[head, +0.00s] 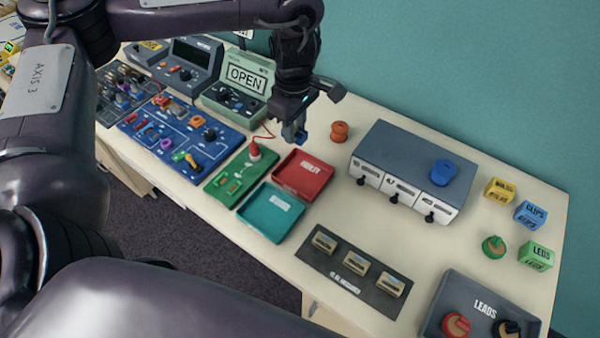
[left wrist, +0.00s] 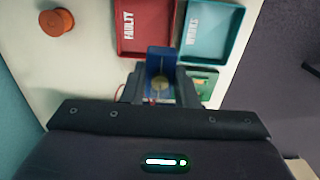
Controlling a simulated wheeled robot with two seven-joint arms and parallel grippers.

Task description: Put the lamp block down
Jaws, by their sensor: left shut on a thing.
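My left gripper (head: 292,124) is shut on the lamp block (left wrist: 159,62), a blue block with a round yellowish part. The gripper's fingers stand on both sides of it in the left wrist view; in the head view the block (head: 298,136) is small and partly hidden. It appears held above the table, behind the red tray. The red tray (head: 318,189) marked FAULTY looks empty, and so does the teal tray (head: 262,227) marked WORKS. Both also show in the left wrist view, the red one (left wrist: 147,47) and the teal one (left wrist: 210,52). My right gripper is not in view.
A green board (head: 228,186) with a red-topped part lies left of the trays. An orange spool (head: 340,131) stands right of the gripper. A grey drawer unit (head: 400,155) carries a blue spool (head: 442,172). A dark mat (head: 333,272) holds several small blocks. Bare table lies behind the red tray.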

